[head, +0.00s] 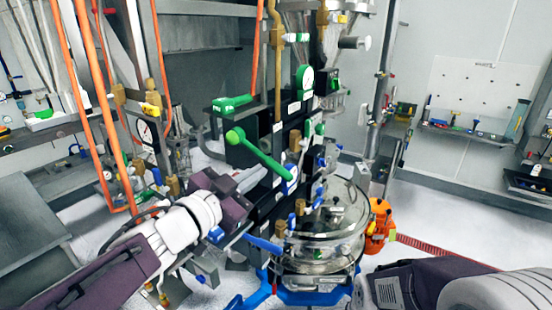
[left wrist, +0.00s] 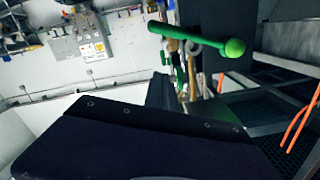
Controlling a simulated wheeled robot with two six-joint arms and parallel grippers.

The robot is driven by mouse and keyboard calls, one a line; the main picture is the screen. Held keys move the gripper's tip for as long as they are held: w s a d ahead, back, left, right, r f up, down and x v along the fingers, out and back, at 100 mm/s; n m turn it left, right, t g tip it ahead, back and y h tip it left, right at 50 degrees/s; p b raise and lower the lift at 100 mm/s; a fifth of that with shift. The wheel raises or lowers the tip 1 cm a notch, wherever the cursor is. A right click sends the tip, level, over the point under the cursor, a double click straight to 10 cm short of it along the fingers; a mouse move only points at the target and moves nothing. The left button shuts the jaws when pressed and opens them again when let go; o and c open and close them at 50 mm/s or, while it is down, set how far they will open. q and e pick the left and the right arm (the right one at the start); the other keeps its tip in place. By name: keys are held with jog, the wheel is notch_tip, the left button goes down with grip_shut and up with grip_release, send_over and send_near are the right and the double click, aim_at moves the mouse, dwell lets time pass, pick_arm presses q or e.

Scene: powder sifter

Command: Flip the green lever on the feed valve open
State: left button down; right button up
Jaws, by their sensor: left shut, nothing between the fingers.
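The green lever (head: 262,157) is a long bar with a round knob at its upper left end. It slants down to the right across the dark panel of the powder sifter. In the left wrist view the lever (left wrist: 190,37) lies nearly level near the top, its knob to the right. My left gripper (head: 260,178) is shut and empty, just below the lever in the head view; whether it touches the lever I cannot tell. In the left wrist view dark parts of my own gripper fill the bottom. My right gripper's fingers are not visible.
A shorter green handle (head: 231,104) sits above the lever. A blue handle (head: 262,244) and a clear round vessel (head: 322,225) are below. Orange hoses (head: 88,95) hang at left. Wall shelves with small items are at right. An orange object (head: 379,222) stands beside the vessel.

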aim_at(276, 168)
pick_arm(q)
jog(key=w+d+f, duration=0.1)
jog(key=w, duration=0.2)
jog(key=w+d+f+p, duration=0.1)
jog(key=w+d, duration=0.1)
jog(key=w, duration=0.1)
jog(key=w+d+f+p, duration=0.1)
jog(key=w+d, duration=0.1)
jog(key=w, duration=0.2)
jog(key=shift+d+f, duration=0.1)
jog(key=shift+f, duration=0.1)
jog(key=shift+a+f, duration=0.25)
jog(key=shift+f, duration=0.15)
jog(key=shift+f, duration=0.1)
